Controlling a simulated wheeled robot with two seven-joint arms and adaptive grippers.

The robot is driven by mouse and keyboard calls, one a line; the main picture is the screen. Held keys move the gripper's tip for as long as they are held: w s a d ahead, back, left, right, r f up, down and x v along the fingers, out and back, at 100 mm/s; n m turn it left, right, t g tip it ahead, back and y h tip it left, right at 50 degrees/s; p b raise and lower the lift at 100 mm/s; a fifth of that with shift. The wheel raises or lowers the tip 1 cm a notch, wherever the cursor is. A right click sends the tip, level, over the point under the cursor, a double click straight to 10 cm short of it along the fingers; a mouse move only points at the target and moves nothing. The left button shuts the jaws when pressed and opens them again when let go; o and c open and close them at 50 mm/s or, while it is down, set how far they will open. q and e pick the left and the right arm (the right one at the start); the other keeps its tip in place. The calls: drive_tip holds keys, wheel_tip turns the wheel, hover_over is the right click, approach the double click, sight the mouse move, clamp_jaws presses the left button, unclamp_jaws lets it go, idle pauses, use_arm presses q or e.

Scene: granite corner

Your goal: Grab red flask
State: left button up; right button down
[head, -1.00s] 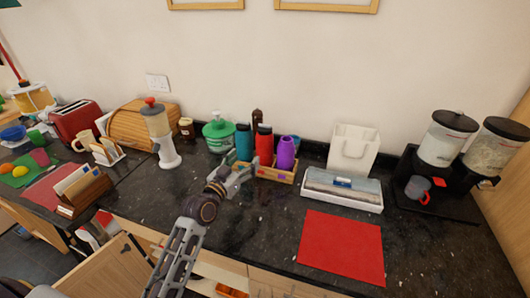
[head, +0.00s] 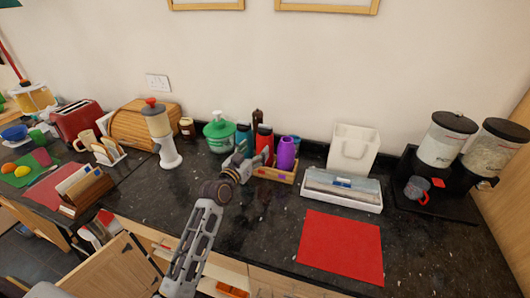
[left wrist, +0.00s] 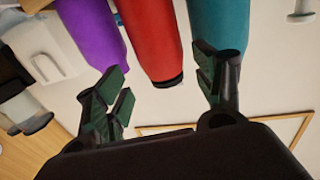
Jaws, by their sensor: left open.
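The red flask (head: 265,141) stands upright in the wooden holder (head: 284,177) at the back of the counter, between a teal flask (head: 243,138) and a purple one (head: 287,153). My left gripper (head: 252,154) is in front of the red flask and hides its lower part. In the left wrist view, the picture is turned over; the red flask (left wrist: 151,40) with its dark cap lies between the two spread fingers. The fingers are open, and I see no clear contact. My right gripper is not in view.
A dark bottle (head: 257,118) is behind the flasks. A white box (head: 353,149) and a wrap box (head: 342,187) stand to the right. The red mat (head: 340,245) is bare.

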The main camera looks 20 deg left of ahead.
sight(261, 143)
use_arm(q)
drive_tip(key=shift+w+d, duration=0.15)
drive_tip(key=shift+w, duration=0.7)
drive_tip(key=shift+w, duration=0.1)
drive_tip(key=shift+w+d+f+p, duration=0.1)
drive_tip(key=shift+w+d+p, duration=0.1)
drive_tip(key=shift+w, duration=0.6)
drive_tip(key=shift+w+d+r+p, duration=0.1)
drive_tip(key=shift+w+p, duration=0.15)
drive_tip(key=shift+w, duration=0.6)
drive_tip(key=shift+w+d+f+p, duration=0.1)
drive_tip(key=shift+w+d+p, duration=0.1)
drive_tip(key=shift+w, duration=0.6)
drive_tip(key=shift+c, duration=0.4)
drive_tip(key=c, duration=1.3)
drive_tip(key=shift+o, duration=0.2)
